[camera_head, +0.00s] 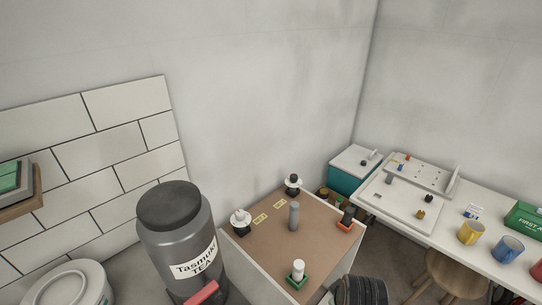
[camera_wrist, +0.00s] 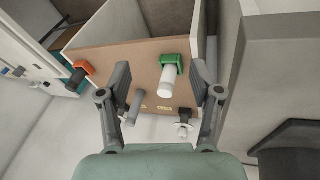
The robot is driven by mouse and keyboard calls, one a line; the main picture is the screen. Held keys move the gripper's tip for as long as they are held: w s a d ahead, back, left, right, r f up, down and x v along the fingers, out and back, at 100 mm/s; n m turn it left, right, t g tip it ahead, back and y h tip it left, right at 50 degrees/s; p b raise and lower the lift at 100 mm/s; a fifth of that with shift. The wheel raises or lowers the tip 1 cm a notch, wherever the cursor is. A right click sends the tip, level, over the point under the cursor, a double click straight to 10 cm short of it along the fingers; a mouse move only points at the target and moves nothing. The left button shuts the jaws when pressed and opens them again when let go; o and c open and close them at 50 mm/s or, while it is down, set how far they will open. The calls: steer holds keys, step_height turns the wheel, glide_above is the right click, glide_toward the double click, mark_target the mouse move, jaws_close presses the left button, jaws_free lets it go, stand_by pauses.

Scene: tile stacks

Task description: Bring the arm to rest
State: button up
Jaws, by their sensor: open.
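My gripper (camera_wrist: 161,70) shows in the wrist view with its two fingers apart and nothing held between them. Beyond the fingers lies the brown-topped cabinet (camera_head: 262,228), seen in the wrist view too (camera_wrist: 115,62). On it a white cylinder (camera_head: 298,267) stands in a green square holder (camera_head: 299,283). A grey cylinder (camera_head: 294,216) stands mid-top. A dark cylinder (camera_head: 347,215) is in an orange holder (camera_head: 350,226) at the right edge. I cannot make out my gripper in the head view.
A large grey tea canister (camera_head: 180,240) stands at the front left. Two white-and-dark knobbed pieces (camera_head: 240,222) (camera_head: 292,184) sit at the cabinet's edges. A white bench (camera_head: 480,235) with a tray, mugs (camera_head: 471,233) and a green first-aid box (camera_head: 524,217) is at right.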

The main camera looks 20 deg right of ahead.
steer(key=w+a+r+t, duration=0.1)
steer(key=a+r, duration=0.1)
steer(key=a, duration=0.3)
steer(key=w+a+r+t, duration=0.1)
steer(key=a+r+t, duration=0.1)
steer(key=a, duration=0.3)
steer(key=w+a+r+t, duration=0.1)
steer(key=w+a+r, duration=0.1)
steer(key=a, duration=0.3)
steer(key=shift+r+m, duration=0.15)
steer(key=shift+m, duration=0.25)
steer(key=s+a+r+m+t+y, duration=0.1)
steer(key=s+a+r+t, duration=0.2)
steer(key=a, duration=0.4)
steer(key=s+a+r+t+y, duration=0.1)
steer(key=a+r+t, duration=0.1)
steer(key=a+r, duration=0.45)
step_height(320, 180, up, 16)
steer(key=a+p, duration=0.1)
steer(key=p, duration=1.4)
steer(key=shift+s+p, duration=0.2)
steer(key=shift+p, duration=0.15)
steer(key=shift+a, duration=0.1)
